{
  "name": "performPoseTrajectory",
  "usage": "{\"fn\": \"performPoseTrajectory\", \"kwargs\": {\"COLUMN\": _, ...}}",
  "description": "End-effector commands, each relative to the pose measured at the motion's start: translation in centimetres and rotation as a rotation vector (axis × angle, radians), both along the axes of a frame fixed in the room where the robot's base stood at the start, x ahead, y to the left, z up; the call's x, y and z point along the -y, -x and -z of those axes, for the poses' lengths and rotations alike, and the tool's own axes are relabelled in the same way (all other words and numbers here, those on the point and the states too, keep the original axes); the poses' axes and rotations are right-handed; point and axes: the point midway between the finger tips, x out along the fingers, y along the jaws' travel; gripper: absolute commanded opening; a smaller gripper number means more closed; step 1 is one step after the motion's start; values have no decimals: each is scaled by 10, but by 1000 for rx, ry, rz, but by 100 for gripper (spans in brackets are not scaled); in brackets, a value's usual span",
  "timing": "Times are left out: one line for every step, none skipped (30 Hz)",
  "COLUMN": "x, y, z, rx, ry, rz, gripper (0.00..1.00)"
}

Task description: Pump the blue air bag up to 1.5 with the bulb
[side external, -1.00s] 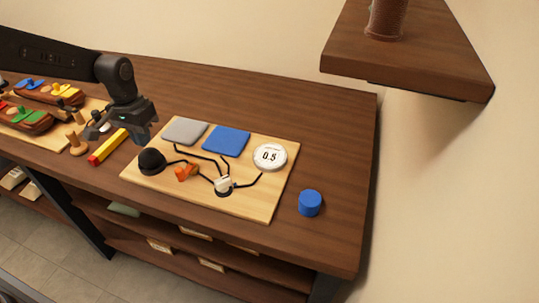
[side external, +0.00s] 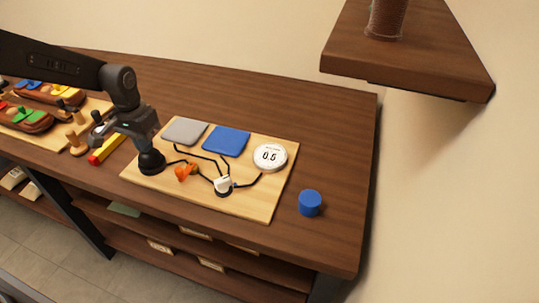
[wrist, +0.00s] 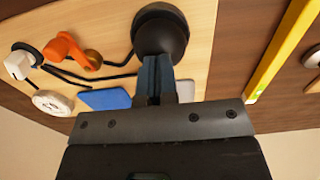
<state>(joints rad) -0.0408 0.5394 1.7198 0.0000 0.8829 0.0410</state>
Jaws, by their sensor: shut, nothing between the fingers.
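The black bulb (side external: 151,163) sits at the front left of the light wooden board (side external: 250,206). My gripper (side external: 147,147) is directly above the bulb, fingers pointing down; in the wrist view the shut, empty fingers (wrist: 154,92) meet or nearly meet the bulb (wrist: 160,35). The blue air bag (side external: 227,141) lies as a flat square pad at the back of the board, beside a grey pad (side external: 185,131). The round white gauge (side external: 270,157) at the right appears to read 0.6. An orange valve (side external: 184,172) and a white-topped fitting (side external: 223,184) sit on the black tubes.
A blue cylinder (side external: 310,203) stands on the table right of the board. A yellow bar with a red end (side external: 106,148), wooden pegs and another board with coloured pieces (side external: 32,118) are at the left. A shelf (side external: 408,50) overhangs at upper right.

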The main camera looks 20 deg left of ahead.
Motion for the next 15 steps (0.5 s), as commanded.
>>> {"fn": "performPoseTrajectory", "kwargs": {"x": 0, "y": 0, "z": 2, "rx": 0, "ry": 0, "rz": 0, "gripper": 0}}
{"fn": "performPoseTrajectory", "kwargs": {"x": 0, "y": 0, "z": 3, "rx": 0, "ry": 0, "rz": 0, "gripper": 0}}
{"fn": "performPoseTrajectory", "kwargs": {"x": 0, "y": 0, "z": 5, "rx": 0, "ry": 0, "rz": 0, "gripper": 0}}
{"fn": "performPoseTrajectory", "kwargs": {"x": 0, "y": 0, "z": 6, "rx": 0, "ry": 0, "rz": 0, "gripper": 0}}
{"fn": "performPoseTrajectory", "kwargs": {"x": 0, "y": 0, "z": 7, "rx": 0, "ry": 0, "rz": 0, "gripper": 0}}
{"fn": "performPoseTrajectory", "kwargs": {"x": 0, "y": 0, "z": 9, "rx": -1, "ry": 0, "rz": 0, "gripper": 0}}
{"fn": "performPoseTrajectory", "kwargs": {"x": 0, "y": 0, "z": 10, "rx": -1, "ry": 0, "rz": 0, "gripper": 0}}
{"fn": "performPoseTrajectory", "kwargs": {"x": 0, "y": 0, "z": 11, "rx": -1, "ry": 0, "rz": 0, "gripper": 0}}
{"fn": "performPoseTrajectory", "kwargs": {"x": 0, "y": 0, "z": 13, "rx": -1, "ry": 0, "rz": 0, "gripper": 0}}
{"fn": "performPoseTrajectory", "kwargs": {"x": 0, "y": 0, "z": 14, "rx": -1, "ry": 0, "rz": 0, "gripper": 0}}
{"fn": "performPoseTrajectory", "kwargs": {"x": 0, "y": 0, "z": 15, "rx": -1, "ry": 0, "rz": 0, "gripper": 0}}
{"fn": "performPoseTrajectory", "kwargs": {"x": 0, "y": 0, "z": 17, "rx": -1, "ry": 0, "rz": 0, "gripper": 0}}
{"fn": "performPoseTrajectory", "kwargs": {"x": 0, "y": 0, "z": 18, "rx": -1, "ry": 0, "rz": 0, "gripper": 0}}
{"fn": "performPoseTrajectory", "kwargs": {"x": 0, "y": 0, "z": 19, "rx": -1, "ry": 0, "rz": 0, "gripper": 0}}
{"fn": "performPoseTrajectory", "kwargs": {"x": 0, "y": 0, "z": 20, "rx": -1, "ry": 0, "rz": 0, "gripper": 0}}
